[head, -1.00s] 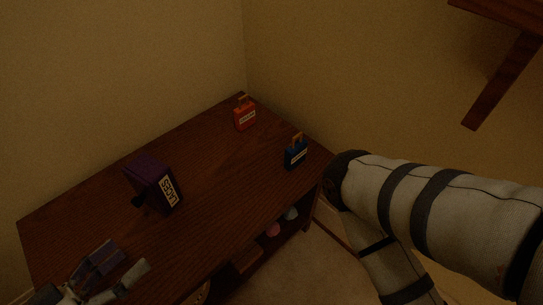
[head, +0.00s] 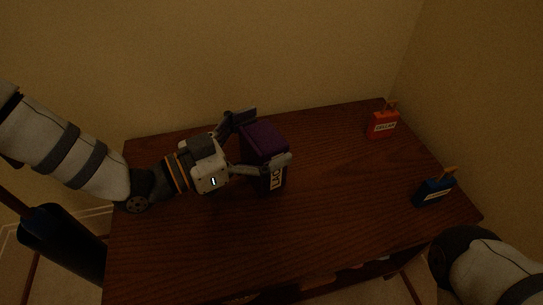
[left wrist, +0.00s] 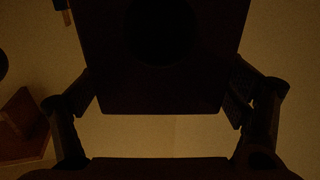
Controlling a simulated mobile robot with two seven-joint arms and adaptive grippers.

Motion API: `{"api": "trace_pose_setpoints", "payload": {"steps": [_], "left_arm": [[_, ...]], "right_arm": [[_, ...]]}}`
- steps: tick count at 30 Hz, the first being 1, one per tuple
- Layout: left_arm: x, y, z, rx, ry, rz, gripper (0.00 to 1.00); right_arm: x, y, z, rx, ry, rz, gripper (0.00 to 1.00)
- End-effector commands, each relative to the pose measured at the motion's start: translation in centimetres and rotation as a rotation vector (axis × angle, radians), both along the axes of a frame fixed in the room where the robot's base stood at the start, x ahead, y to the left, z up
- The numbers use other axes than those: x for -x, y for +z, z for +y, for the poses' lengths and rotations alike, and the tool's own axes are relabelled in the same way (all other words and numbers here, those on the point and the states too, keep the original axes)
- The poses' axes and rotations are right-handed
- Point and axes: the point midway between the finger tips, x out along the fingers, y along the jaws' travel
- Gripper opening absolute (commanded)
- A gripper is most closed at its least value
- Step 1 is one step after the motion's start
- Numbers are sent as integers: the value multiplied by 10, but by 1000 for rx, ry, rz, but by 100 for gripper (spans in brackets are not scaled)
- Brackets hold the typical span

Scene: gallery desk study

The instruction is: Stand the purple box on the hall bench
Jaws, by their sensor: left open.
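The purple box (head: 264,139) stands upright on the dark wooden desk, with a pale lettered label on its front. My left gripper (head: 262,142) is open, with one finger on the far side of the box and one on the near side. I cannot tell whether the fingers touch it. In the left wrist view the box (left wrist: 110,75) is a dark block between the fingers (left wrist: 165,95), with a round dark knob on the face toward me. My right gripper is out of view. I cannot identify a hall bench in these frames.
The desk (head: 330,215) also holds a red tagged case (head: 383,124) at the back right and a blue one (head: 433,191) at the right edge. Walls stand behind and right. A dark blue rounded thing (head: 62,240) is at the lower left. The desk's front middle is clear.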

Motion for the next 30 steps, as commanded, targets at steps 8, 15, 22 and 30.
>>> {"api": "trace_pose_setpoints", "payload": {"steps": [8, 15, 22, 30], "left_arm": [[0, 1, 0, 0, 0, 0, 63], [0, 1, 1, 0, 0, 0, 8], [0, 2, 1, 2, 0, -1, 8], [0, 27, 0, 1, 0, -6, 8]], "right_arm": [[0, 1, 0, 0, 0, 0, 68], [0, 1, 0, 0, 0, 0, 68], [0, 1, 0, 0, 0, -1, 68], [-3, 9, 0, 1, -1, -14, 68]]}}
